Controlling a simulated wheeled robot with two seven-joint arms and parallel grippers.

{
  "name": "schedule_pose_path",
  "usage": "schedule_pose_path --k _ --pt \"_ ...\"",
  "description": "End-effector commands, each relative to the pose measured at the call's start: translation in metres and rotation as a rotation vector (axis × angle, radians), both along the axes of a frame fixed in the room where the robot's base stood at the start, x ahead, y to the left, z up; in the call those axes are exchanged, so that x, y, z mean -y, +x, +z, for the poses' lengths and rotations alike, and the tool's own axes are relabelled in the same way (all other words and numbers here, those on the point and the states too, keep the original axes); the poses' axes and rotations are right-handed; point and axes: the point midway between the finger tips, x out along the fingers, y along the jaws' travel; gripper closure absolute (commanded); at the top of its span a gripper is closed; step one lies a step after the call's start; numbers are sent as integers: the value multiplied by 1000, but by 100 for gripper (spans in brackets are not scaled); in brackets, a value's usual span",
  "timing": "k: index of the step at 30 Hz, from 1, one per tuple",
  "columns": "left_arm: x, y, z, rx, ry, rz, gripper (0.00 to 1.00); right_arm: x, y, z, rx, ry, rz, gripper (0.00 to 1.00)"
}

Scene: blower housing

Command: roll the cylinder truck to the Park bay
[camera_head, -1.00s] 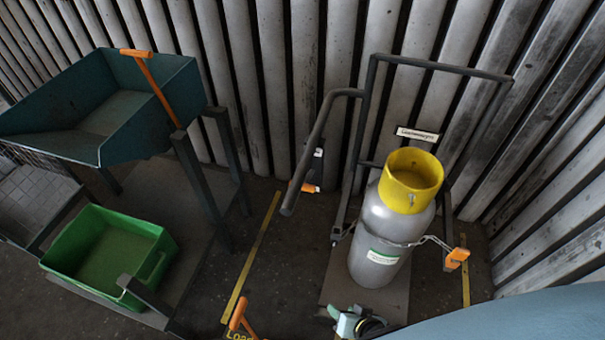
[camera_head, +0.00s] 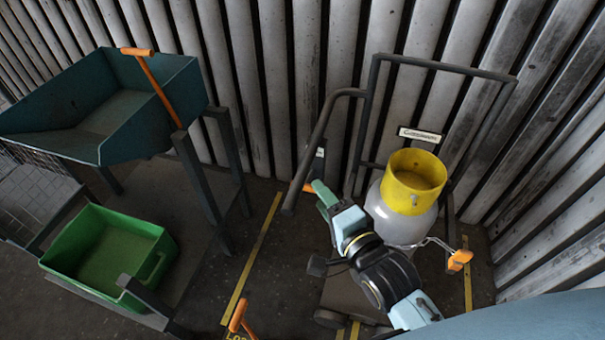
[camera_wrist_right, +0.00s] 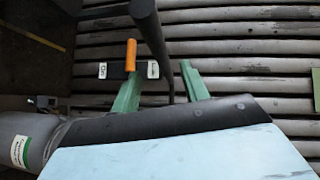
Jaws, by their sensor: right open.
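The cylinder truck, a dark grey tube frame (camera_head: 437,66) on a low base plate, stands upright in front of the corrugated wall. It carries a pale grey cylinder (camera_head: 400,222) with a yellow collar (camera_head: 412,183). A chain with an orange clip (camera_head: 459,259) crosses the cylinder's right side. My right gripper (camera_head: 322,190) is open, left of the cylinder and near the truck's bent handle bar (camera_head: 318,140). In the right wrist view, the dark bar (camera_wrist_right: 152,42) passes in front of the space between the green fingers (camera_wrist_right: 160,78); contact cannot be told. My left gripper is not in view.
Yellow floor lines (camera_head: 253,258) run left and right of the truck. A small sign (camera_head: 420,135) on the wall is unreadable. A green crate (camera_head: 105,256) and blue hopper (camera_head: 105,105) stand left. An orange handle (camera_wrist_right: 131,55) between white labels shows beyond the fingers.

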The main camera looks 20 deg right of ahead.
Motion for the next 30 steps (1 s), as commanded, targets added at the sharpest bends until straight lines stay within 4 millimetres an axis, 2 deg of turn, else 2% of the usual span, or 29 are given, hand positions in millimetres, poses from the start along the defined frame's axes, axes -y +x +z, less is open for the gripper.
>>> schedule_pose_path --k 1,6,13,18,27,30 --pt "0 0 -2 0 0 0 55 -2 11 -1 4 -2 1 55" --pt "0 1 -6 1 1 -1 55 -8 43 -6 3 -1 1 55" --pt "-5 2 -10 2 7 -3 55 -14 76 -11 1 -3 2 55" --pt "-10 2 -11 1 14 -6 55 -16 86 -13 0 -1 1 55" --pt "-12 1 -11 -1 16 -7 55 -17 88 -13 -1 -1 1 55" --pt "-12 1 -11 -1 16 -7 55 -17 88 -13 -1 -1 1 67"
